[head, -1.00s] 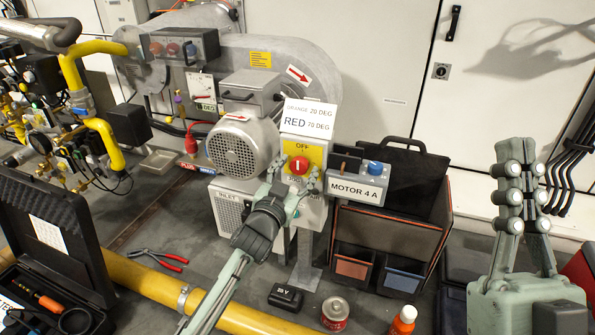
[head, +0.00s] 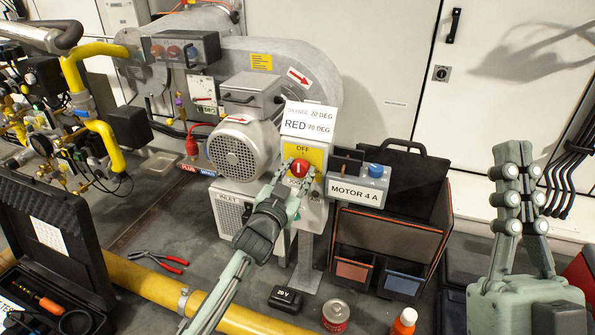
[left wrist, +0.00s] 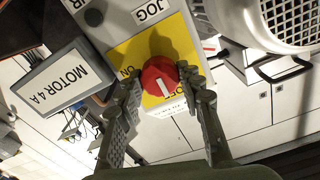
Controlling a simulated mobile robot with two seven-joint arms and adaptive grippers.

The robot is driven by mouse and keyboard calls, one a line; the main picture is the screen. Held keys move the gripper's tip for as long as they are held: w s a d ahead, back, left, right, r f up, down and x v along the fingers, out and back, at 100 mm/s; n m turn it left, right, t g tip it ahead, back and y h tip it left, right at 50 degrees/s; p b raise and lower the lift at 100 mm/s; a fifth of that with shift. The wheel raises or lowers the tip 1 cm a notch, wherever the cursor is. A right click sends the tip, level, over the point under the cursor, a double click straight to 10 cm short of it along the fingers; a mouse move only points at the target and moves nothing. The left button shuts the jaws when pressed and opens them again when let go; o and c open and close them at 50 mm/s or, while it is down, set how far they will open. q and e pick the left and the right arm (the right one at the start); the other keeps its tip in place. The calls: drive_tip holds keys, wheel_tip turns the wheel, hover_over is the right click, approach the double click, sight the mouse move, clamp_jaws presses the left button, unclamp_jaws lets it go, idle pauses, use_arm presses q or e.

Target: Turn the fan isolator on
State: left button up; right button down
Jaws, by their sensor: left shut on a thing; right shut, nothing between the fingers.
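The fan isolator is a round red knob (head: 299,168) on a yellow plate (head: 318,157) marked OFF and ON, on a grey box beside the fan motor. My left gripper (head: 299,174) is shut on the knob, one finger on each side. The left wrist view shows the red knob (left wrist: 160,77) between the fingers, its white mark pointing towards OFF. The fingers hide the knob's sides and part of the plate. My right gripper (head: 517,158) is shut and empty, upright at the far right, away from the isolator.
A grey box labelled MOTOR 4 A (head: 357,192), with a blue knob, is close right of the isolator. The motor (head: 240,150) is close left. A tool bag (head: 411,232) stands right of the post. Pliers, a can and a yellow pipe (head: 150,285) lie lower down.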

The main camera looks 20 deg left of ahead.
use_arm(q)
drive_tip(key=shift+r+m+p, duration=0.1)
drive_tip(key=shift+m+p, duration=0.2)
drive_tip(key=shift+m, duration=0.2)
drive_tip(key=m+p, duration=0.1)
drive_tip(key=m, duration=0.2)
drive_tip(key=shift+p, duration=0.35)
drive_tip(key=shift+m+p, duration=0.3)
drive_tip(key=shift+m, duration=0.8)
drive_tip(key=m, duration=0.3)
drive_tip(key=shift+m+p, duration=0.3)
drive_tip(key=shift+p, duration=0.05)
drive_tip(key=m, duration=0.2)
drive_tip(key=shift+m, duration=0.4)
drive_tip(key=m, duration=0.4)
drive_tip(key=shift+f+m, duration=0.2)
drive_tip(key=shift+m, duration=0.2)
use_arm(e)
drive_tip(key=w+f+g+h, duration=0.2)
drive_tip(key=w+f+g, duration=0.2)
drive_tip(key=f+g, duration=0.4)
wheel_tip(320, 180, down, 3)
drive_tip(key=shift+w+a+f+h, duration=0.1)
drive_tip(key=shift+w+a+h, duration=0.2)
drive_tip(key=shift+w+a, duration=0.1)
use_arm(q)
drive_tip(key=o, duration=1.2)
drive_tip(key=shift+c, duration=0.2)
